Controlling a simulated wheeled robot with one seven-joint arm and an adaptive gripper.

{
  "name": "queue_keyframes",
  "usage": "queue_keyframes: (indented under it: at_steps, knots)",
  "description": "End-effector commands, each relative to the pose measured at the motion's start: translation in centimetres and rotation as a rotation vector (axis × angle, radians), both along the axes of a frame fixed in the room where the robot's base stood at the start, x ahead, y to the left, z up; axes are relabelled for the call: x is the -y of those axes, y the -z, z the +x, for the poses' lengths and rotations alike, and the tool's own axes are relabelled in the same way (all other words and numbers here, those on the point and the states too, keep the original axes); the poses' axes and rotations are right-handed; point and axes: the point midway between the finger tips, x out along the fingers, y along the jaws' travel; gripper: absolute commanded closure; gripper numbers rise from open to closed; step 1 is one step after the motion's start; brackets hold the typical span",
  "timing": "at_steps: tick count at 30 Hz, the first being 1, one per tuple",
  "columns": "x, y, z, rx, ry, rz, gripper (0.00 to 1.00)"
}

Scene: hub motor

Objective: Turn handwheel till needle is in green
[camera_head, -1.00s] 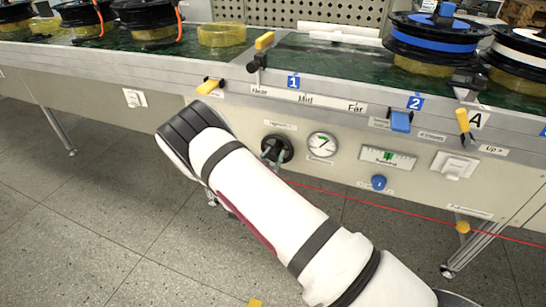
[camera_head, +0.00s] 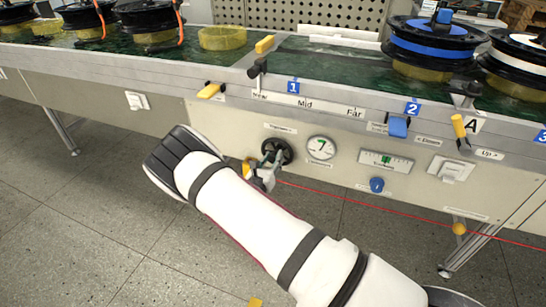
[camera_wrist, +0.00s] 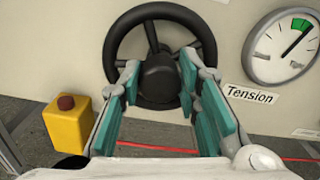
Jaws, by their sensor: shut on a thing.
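The black handwheel (camera_wrist: 122,38) fills the top middle of the wrist view, with its round hub between my fingers. It also shows in the head view (camera_head: 284,147), partly behind my gripper (camera_head: 267,164). My gripper (camera_wrist: 160,80), with teal pads, is shut on the handwheel around its hub area; the exact contact is hard to see. The tension gauge (camera_wrist: 273,62), round and white, is right of the wheel. Its needle points up and right, its tip at or close to the right end of the green band (camera_wrist: 300,24). A "Tension" label (camera_wrist: 250,94) sits below it.
A yellow box with a dark red button (camera_wrist: 68,122) stands left of the wheel. A red line (camera_head: 360,203) runs below the panel. A blue knob (camera_head: 376,185), a green-marked scale (camera_head: 386,161) and a switch (camera_head: 451,169) are to the right. Spools stand on the bench.

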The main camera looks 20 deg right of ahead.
Motion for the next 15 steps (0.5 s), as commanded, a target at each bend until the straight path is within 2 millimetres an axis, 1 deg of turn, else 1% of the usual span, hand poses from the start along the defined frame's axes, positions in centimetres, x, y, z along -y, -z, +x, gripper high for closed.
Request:
queue_keyframes:
  at_steps: [6,15]
  knots:
    - [-0.14,-0.05,0.01,-0.120,-0.002,-0.164,0.97]
    - [-0.21,0.05,0.06,-0.253,-0.002,-0.348,0.97]
